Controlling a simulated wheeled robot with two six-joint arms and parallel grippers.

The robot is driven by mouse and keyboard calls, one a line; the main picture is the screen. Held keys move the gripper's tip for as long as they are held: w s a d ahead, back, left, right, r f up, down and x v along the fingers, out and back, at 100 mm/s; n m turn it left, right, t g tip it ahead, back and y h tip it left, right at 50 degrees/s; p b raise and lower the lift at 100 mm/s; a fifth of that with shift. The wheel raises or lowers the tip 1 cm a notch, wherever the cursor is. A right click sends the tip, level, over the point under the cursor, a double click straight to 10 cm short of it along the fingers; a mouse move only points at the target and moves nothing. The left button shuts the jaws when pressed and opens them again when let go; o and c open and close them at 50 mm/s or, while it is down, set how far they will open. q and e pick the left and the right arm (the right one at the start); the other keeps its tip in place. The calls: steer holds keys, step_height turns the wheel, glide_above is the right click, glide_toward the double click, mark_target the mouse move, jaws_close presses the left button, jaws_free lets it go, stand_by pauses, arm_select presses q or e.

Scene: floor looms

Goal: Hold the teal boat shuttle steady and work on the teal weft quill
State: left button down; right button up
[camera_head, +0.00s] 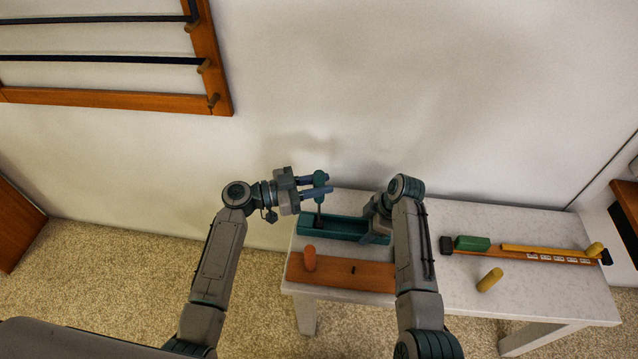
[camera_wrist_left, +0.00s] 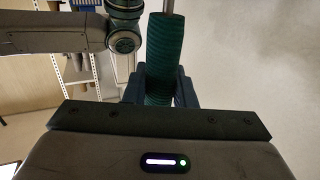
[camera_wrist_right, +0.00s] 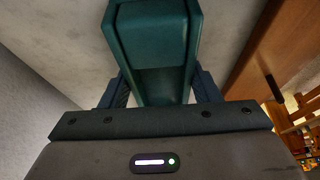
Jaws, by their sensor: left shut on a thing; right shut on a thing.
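The teal boat shuttle (camera_head: 335,228) lies on the pale table, its open trough facing up. My right gripper (camera_head: 378,213) is shut on its right part; the right wrist view shows the shuttle (camera_wrist_right: 155,35) between both fingers. The ribbed teal weft quill (camera_wrist_left: 164,58) is between the fingers of my left gripper (camera_head: 322,184), which is shut on it above the shuttle's left part. A thin grey rod (camera_wrist_left: 168,6) shows at the quill's end. In the head view a dark upright rod (camera_head: 318,218) stands below the quill in the shuttle. How far the quill sits on it is unclear.
On the table (camera_head: 530,215), a brown board (camera_head: 345,272) with an orange peg (camera_head: 310,258) lies in front of the shuttle. At right are a green block (camera_head: 472,243), a yellow stick (camera_head: 535,250) and a yellow peg (camera_head: 490,280). A wooden frame (camera_head: 110,99) hangs at upper left.

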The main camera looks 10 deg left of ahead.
arm_select(q)
steer(key=shift+f, duration=2.9)
steer(key=shift+f, duration=0.25)
steer(key=shift+f, duration=2.35)
steer(key=shift+f, duration=0.15)
steer(key=c, duration=1.1)
jaws_free()
